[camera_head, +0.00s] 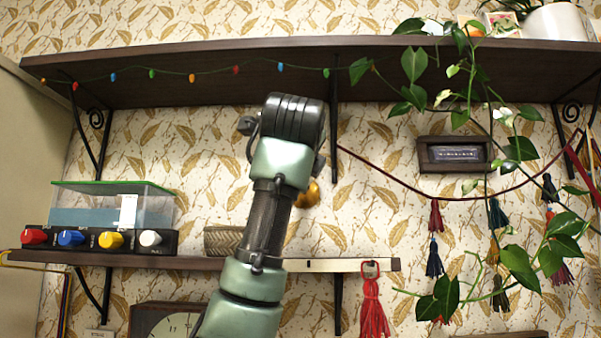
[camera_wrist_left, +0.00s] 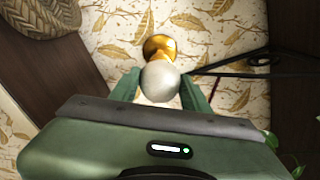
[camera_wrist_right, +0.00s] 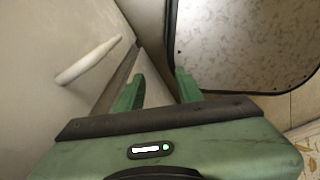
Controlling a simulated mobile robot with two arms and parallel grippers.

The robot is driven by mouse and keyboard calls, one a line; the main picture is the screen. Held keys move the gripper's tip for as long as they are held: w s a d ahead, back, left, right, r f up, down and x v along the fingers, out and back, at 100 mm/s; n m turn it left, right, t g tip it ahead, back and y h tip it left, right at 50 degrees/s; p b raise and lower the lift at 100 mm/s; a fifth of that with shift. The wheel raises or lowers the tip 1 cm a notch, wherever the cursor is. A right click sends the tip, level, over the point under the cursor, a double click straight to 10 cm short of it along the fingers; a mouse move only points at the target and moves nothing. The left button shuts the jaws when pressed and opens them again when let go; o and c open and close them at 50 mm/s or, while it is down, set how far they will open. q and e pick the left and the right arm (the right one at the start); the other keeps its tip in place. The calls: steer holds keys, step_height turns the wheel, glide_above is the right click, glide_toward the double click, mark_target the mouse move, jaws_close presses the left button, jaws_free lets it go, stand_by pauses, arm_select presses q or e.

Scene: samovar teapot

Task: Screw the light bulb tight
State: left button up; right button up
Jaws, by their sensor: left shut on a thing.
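The light bulb (camera_wrist_left: 160,80) is round and white. In the left wrist view it sits between the green fingers of my left gripper (camera_wrist_left: 166,86), which is shut on it. Behind it is a golden socket (camera_wrist_left: 158,47) on the patterned wall; I cannot tell how far the bulb is seated. In the head view the golden socket (camera_head: 308,195) shows just right of my left arm, which hides the bulb and gripper. My right gripper (camera_wrist_right: 158,85) shows in the right wrist view with its green fingers apart and nothing between them.
A dark upper shelf (camera_head: 200,80) carries a string of small coloured lights. A lower shelf (camera_head: 200,262) holds a woven basket (camera_head: 222,241) and a clear tank (camera_head: 110,205). Hanging plant vines (camera_head: 520,260) and tassels are to the right. A pale handle (camera_wrist_right: 88,62) is near my right gripper.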

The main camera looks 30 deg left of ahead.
arm_select(q)
steer(key=shift+r+m, duration=0.1)
steer(key=shift+m, duration=0.5)
steer(key=o, duration=1.2)
steer(key=shift+o, duration=0.8)
steer(key=b+v, duration=0.3)
steer(key=v, duration=0.4)
steer(key=shift+s, duration=0.35)
